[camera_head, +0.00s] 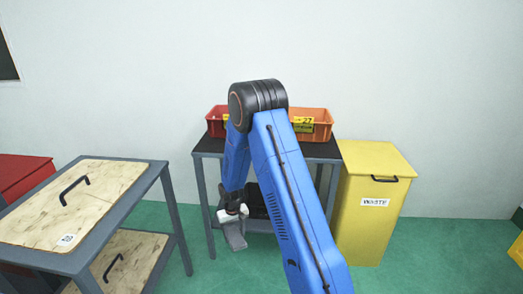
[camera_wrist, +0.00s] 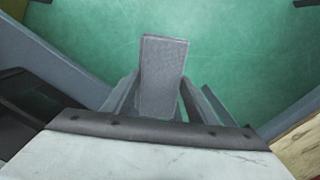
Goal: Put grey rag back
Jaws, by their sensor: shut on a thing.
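The grey rag (camera_wrist: 163,75) is a flat, folded, rectangular piece of cloth. It is held between the two fingers of my gripper (camera_wrist: 157,110), which is shut on it. In the wrist view the rag sticks out past the fingertips over the green floor. In the head view my gripper (camera_head: 233,222) hangs low in front of the dark-topped table (camera_head: 207,147), and the rag (camera_head: 235,241) hangs from it. The rag's place cannot be told from these views.
A red bin (camera_head: 215,122) and an orange bin (camera_head: 318,122) stand on the dark-topped table, partly behind my arm. A yellow waste bin (camera_head: 360,222) stands to its right. A wooden-topped cart (camera_head: 110,190) is at left. Green floor (camera_head: 190,222) lies open between cart and table.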

